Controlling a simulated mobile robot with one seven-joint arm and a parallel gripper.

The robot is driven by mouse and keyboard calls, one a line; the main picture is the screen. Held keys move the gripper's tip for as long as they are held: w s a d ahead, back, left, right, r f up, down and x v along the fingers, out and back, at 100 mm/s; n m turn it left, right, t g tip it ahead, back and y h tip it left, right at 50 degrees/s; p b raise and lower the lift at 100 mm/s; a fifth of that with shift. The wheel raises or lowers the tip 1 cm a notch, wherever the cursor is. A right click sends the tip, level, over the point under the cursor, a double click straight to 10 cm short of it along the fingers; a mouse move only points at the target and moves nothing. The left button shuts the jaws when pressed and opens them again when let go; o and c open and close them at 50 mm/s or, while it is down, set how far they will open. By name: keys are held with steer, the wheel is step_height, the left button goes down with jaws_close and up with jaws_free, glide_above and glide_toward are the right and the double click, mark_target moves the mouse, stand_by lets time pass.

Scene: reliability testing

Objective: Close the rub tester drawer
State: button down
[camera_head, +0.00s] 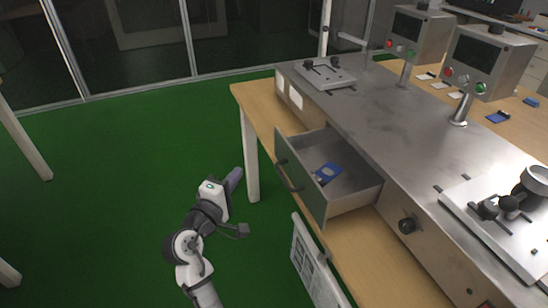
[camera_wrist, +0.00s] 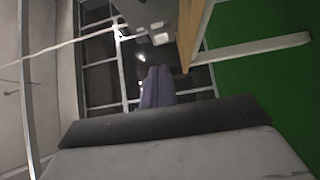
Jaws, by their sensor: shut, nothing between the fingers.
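The rub tester (camera_head: 425,135) is a long metal-topped machine on a wooden table. Its drawer (camera_head: 316,200) is pulled out toward the left, with a grey front panel and a dark bar handle (camera_head: 288,178). A blue and white item (camera_head: 327,174) lies inside the drawer. My gripper (camera_head: 234,178) is shut and empty, to the left of the drawer front and apart from it, over the green floor. In the wrist view the shut fingers (camera_wrist: 157,88) point toward the glass partition, and the drawer cannot be made out clearly.
The wooden table edge (camera_head: 240,92) and its pale leg (camera_head: 249,155) stand just beyond my gripper. A white panel with print (camera_head: 314,262) is below the drawer. Two control boxes (camera_head: 486,62) stand at the back.

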mark_target(319, 136)
steer(key=s+d+p+x, duration=0.1)
steer(key=d+p+x, duration=0.1)
steer(key=x, duration=1.1)
steer(key=shift+d, duration=0.4)
steer(key=shift+d, duration=0.15)
steer(key=w+d+p, duration=0.1)
steer(key=d, duration=0.3)
steer(key=w+d+p, duration=0.2)
steer(key=d, duration=0.3)
steer(key=w+d+p, duration=0.2)
steer(key=d, duration=0.2)
steer(key=shift+w+d, duration=0.25)
steer(key=shift+d, duration=0.2)
